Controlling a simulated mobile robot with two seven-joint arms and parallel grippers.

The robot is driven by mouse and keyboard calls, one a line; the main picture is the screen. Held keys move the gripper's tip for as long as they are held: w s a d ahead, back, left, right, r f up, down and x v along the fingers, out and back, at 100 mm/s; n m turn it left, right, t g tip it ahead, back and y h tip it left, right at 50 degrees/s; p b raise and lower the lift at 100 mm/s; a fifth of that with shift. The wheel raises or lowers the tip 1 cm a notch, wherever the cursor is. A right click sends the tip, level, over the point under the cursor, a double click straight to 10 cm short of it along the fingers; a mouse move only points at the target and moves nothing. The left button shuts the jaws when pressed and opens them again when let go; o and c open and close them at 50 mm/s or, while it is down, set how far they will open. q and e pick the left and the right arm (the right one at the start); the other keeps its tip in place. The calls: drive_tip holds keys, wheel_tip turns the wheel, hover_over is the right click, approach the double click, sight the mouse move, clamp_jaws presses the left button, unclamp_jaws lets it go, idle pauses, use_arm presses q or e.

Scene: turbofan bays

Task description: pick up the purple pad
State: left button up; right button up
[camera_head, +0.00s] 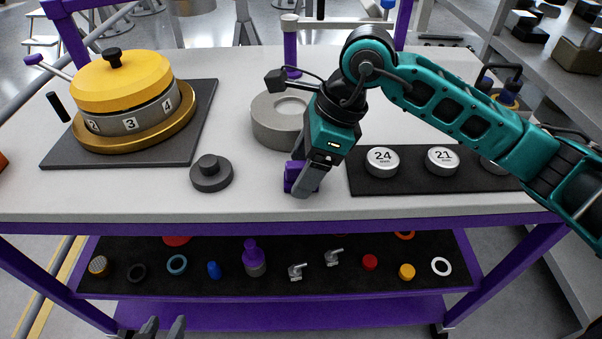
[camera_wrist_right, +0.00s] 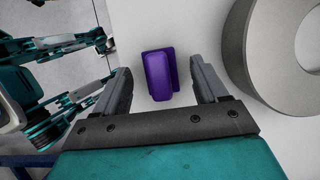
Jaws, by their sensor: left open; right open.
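The purple pad (camera_head: 292,176) stands on the grey table top near its front edge, partly hidden by my right gripper (camera_head: 302,184) in the head view. In the right wrist view the purple pad (camera_wrist_right: 158,76) lies between the two fingers of my open right gripper (camera_wrist_right: 160,86), with a gap on both sides. The fingers do not touch it in that view. My left gripper (camera_head: 164,326) shows only as fingertips at the bottom edge of the head view, apart and empty, in front of the lower shelf.
A grey ring (camera_head: 277,122) stands close behind the pad. A dark knobbed disc (camera_head: 211,174) is to its left, and a black mat (camera_head: 404,184) with round weights to its right. A yellow-topped drum (camera_head: 122,85) stands at left. The lower shelf (camera_head: 210,286) holds several small parts.

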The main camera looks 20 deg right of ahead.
sight(301, 163)
drive_tip(key=shift+a+f, duration=0.2)
drive_tip(key=shift+f, duration=0.3)
drive_tip(key=c, duration=1.2)
drive_tip(key=shift+r, duration=0.15)
drive_tip(key=shift+c, duration=0.2)
wheel_tip(301, 163, up, 20)
drive_tip(key=p, duration=0.2)
